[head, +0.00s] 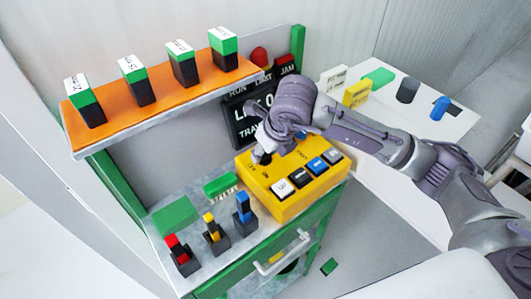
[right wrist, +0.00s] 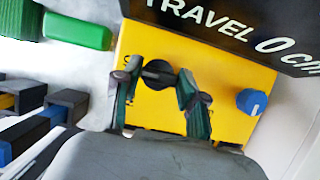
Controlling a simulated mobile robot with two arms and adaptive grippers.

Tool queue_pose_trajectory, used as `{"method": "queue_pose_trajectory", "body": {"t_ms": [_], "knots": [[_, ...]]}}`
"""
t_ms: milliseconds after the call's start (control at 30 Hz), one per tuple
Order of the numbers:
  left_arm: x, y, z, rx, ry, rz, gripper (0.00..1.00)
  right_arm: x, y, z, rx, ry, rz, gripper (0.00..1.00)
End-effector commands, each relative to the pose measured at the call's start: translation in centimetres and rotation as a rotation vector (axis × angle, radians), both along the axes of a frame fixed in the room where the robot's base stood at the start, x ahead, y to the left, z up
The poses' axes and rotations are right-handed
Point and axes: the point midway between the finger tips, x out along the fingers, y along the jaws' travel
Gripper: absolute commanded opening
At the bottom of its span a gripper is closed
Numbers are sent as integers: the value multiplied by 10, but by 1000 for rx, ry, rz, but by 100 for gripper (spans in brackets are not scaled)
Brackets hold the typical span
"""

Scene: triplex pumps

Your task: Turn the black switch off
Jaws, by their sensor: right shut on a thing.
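The black switch (right wrist: 158,73) is a round black knob on the top of the yellow control box (right wrist: 232,73). In the head view the yellow box (head: 283,208) stands on the workbench, and the switch (head: 263,158) shows only partly beneath my gripper. My right gripper (head: 261,152) reaches down onto the box's back left part. In the right wrist view my right gripper (right wrist: 159,75) has one finger on each side of the switch and is shut on it. Printed labels beside the switch are partly hidden. My left gripper is not in view.
A blue knob (right wrist: 252,102) sits to the right on the box. Several push buttons (head: 300,178) line its front. A black display panel (head: 244,125) stands behind. A green connector (head: 220,185) lies left of the box. An orange shelf (head: 155,97) with several blocks overhangs the left.

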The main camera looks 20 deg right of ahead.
Motion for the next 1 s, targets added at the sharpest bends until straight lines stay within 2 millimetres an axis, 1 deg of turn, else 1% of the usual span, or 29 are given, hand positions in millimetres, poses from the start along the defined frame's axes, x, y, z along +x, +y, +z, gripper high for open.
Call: {"method": "queue_pose_trajectory", "body": {"t_ms": [467,500,567,867,1000], "knots": [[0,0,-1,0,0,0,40,1,0,2,2,-4,-19,7],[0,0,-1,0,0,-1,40,1,0,2,2,-4,-19,43],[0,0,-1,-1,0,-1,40,1,0,2,1,-4,-18,52],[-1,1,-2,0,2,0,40,0,0,2,1,-2,-16,52],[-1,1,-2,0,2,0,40,-4,-2,13,0,-3,-18,52]]}}
